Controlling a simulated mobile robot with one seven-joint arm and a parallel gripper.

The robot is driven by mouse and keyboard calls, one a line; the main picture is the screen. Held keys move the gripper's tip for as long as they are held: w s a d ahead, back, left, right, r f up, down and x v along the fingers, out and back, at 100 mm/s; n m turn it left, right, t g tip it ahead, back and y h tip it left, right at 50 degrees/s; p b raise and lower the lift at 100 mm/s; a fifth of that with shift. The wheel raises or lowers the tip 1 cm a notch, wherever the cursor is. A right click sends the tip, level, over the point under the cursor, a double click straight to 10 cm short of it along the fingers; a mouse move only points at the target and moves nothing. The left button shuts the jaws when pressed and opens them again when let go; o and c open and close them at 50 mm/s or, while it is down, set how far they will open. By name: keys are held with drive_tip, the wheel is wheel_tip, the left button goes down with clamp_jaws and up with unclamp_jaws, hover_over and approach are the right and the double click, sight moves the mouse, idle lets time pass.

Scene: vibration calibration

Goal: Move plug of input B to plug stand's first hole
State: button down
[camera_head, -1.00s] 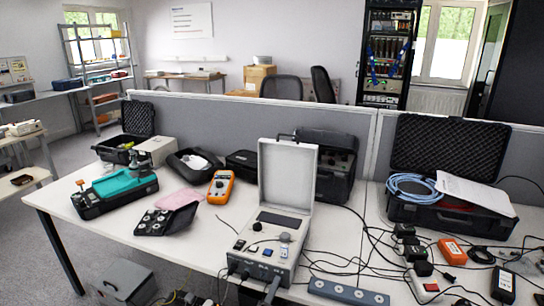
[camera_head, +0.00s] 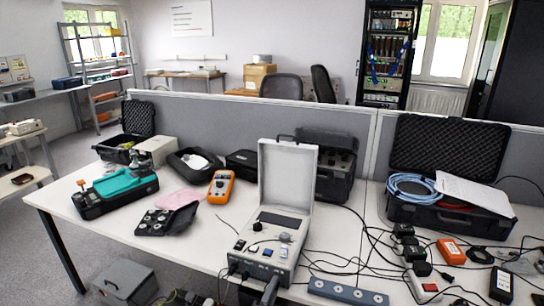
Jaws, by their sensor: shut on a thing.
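The grey instrument case (camera_head: 272,240) stands open on the table, its lid upright. Dark plugs with cables (camera_head: 232,268) sit along its lower front edge. My gripper (camera_head: 269,287), a grey shape at the bottom edge, is at the right part of this front, shut on a plug. The plug is mostly hidden by the gripper, and I cannot tell whether it is still seated in its socket. The plug stand (camera_head: 347,292), a long grey-blue bar with a row of round holes, lies on the table just right of the case.
Black cables run across the table right of the case. An orange device (camera_head: 452,252) and black adapters (camera_head: 408,240) lie to the right. White table is bare at front left.

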drive_tip(key=shift+d, duration=0.1)
idle(0.3)
drive_tip(key=shift+n, duration=1.1)
drive_tip(key=c, duration=0.6)
unclamp_jaws()
drive_tip(key=shift+s, duration=0.2)
drive_tip(key=p+v, duration=0.1)
drive_tip(key=v, duration=0.3)
drive_tip(key=shift+s+a+p, duration=0.2)
drive_tip(key=shift+s+p, duration=0.1)
